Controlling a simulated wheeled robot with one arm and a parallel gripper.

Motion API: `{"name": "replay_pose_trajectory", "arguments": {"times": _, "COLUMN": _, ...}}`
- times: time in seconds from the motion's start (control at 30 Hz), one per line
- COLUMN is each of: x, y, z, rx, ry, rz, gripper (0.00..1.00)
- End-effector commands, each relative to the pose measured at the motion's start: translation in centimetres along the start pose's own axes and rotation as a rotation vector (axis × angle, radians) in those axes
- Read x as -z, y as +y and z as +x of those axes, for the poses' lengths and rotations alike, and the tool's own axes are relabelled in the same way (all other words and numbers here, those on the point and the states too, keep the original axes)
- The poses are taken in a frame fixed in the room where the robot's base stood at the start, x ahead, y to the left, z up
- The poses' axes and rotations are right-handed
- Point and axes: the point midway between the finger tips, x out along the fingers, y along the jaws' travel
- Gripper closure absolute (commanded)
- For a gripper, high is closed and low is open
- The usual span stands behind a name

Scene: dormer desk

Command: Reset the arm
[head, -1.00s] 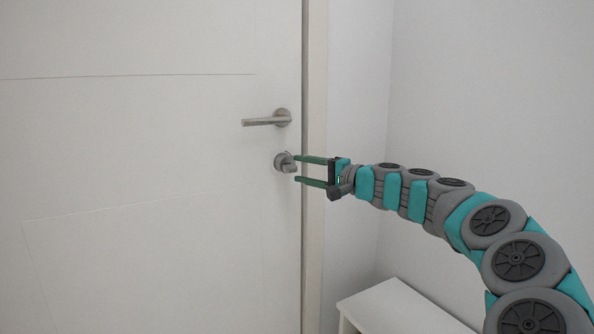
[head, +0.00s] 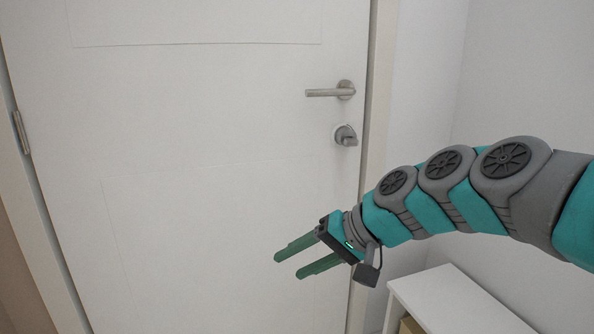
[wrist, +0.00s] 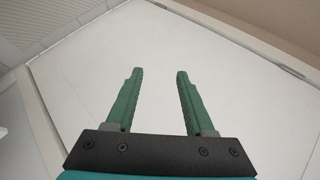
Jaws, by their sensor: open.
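My gripper (head: 287,263) is open and empty, in front of the lower part of the white door and below the lock knob, apart from it. In the wrist view its two green fingers (wrist: 157,85) stand apart with only the pale door panel (wrist: 95,60) behind them. My arm reaches in from the right in the head view and bends down to the left. The white door (head: 200,130) looks shut in its frame. Its silver lever handle (head: 330,92) is level, and the round lock knob (head: 345,135) sits just below it.
A white bench or shelf unit (head: 455,300) stands at the lower right, under my arm, with something brown in its opening. The door frame (head: 378,110) and a pale wall (head: 520,75) are on the right. A hinge (head: 21,132) shows on the left.

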Motion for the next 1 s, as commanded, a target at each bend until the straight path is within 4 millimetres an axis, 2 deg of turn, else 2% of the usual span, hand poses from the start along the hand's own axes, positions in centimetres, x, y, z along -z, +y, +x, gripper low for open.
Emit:
{"name": "replay_pose_trajectory", "arguments": {"times": 0.03, "x": -3.2, "y": 1.5, "z": 0.6, "rx": -0.083, "ry": -0.047, "rz": -0.028, "gripper": 0.46}}
{"name": "replay_pose_trajectory", "arguments": {"times": 0.1, "x": -7.2, "y": 4.2, "z": 1.1, "rx": -0.198, "ry": -0.115, "rz": -0.054, "gripper": 0.46}}
{"name": "replay_pose_trajectory", "arguments": {"times": 0.2, "x": -12.7, "y": 8.6, "z": 0.8, "rx": -0.363, "ry": -0.209, "rz": -0.072, "gripper": 0.46}}
{"name": "replay_pose_trajectory", "arguments": {"times": 0.4, "x": -21.4, "y": 16.8, "z": -2.4, "rx": -0.648, "ry": -0.353, "rz": -0.052, "gripper": 0.46}}
{"name": "replay_pose_trajectory", "arguments": {"times": 0.5, "x": -24.1, "y": 19.4, "z": -4.1, "rx": -0.74, "ry": -0.396, "rz": -0.029, "gripper": 0.46}}
{"name": "replay_pose_trajectory", "arguments": {"times": 0.6, "x": -25.7, "y": 20.9, "z": -5.2, "rx": -0.795, "ry": -0.423, "rz": -0.011, "gripper": 0.46}}
{"name": "replay_pose_trajectory", "arguments": {"times": 0.7, "x": -26.3, "y": 21.5, "z": -5.7, "rx": -0.817, "ry": -0.433, "rz": -0.005, "gripper": 0.46}}
{"name": "replay_pose_trajectory", "arguments": {"times": 1.0, "x": -26.4, "y": 21.5, "z": -5.7, "rx": -0.817, "ry": -0.434, "rz": -0.005, "gripper": 0.46}}
